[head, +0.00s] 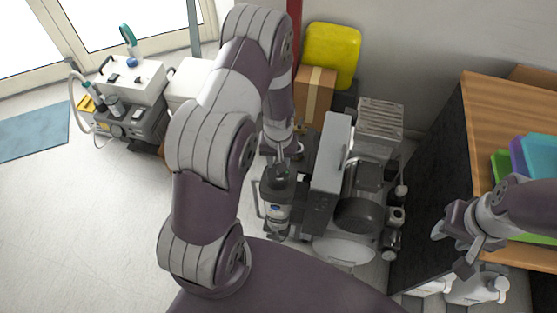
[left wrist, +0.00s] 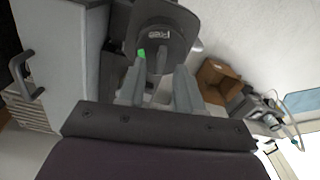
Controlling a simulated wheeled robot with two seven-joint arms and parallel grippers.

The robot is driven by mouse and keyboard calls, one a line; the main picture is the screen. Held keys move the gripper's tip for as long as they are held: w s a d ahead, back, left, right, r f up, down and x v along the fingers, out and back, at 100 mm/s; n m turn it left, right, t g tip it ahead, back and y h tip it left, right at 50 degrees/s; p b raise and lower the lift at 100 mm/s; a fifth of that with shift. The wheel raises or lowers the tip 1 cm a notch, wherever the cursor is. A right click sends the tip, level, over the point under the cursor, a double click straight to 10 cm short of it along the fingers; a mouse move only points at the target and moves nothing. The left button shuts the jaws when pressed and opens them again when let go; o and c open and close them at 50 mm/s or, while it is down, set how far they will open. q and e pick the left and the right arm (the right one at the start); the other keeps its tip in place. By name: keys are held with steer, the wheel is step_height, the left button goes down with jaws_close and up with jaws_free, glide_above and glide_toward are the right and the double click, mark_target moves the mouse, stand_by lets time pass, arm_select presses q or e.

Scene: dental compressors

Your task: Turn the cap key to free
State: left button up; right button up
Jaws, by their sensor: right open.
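The compressor (head: 345,190) stands on the floor near the middle. A dark canister with a pale label (head: 278,212) stands at its left side. My left gripper (head: 281,158) is just above the canister's top. In the left wrist view its fingers (left wrist: 160,82) are apart, at the near edge of a dark round cap (left wrist: 160,38) with a small label. A bright green mark shows by the left fingertip. I cannot make out the cap key or its setting, nor whether the fingers touch the cap. My right gripper (head: 455,250) is open and empty, near the wooden table.
The wooden-topped table (head: 490,100) with coloured trays (head: 540,155) is at the right, white bottles (head: 478,288) below it. A cardboard box (head: 313,95) and a yellow container (head: 332,52) stand behind. Another machine (head: 135,85) is at the left. Floor at lower left is clear.

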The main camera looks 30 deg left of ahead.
arm_select(q)
steer(key=shift+f, duration=0.5)
jaws_close()
steer(key=shift+a+n, duration=0.1)
steer(key=shift+n, duration=1.6)
jaws_free()
steer(key=shift+r, duration=0.1)
step_height(320, 180, up, 13)
steer(key=shift+f, duration=0.2)
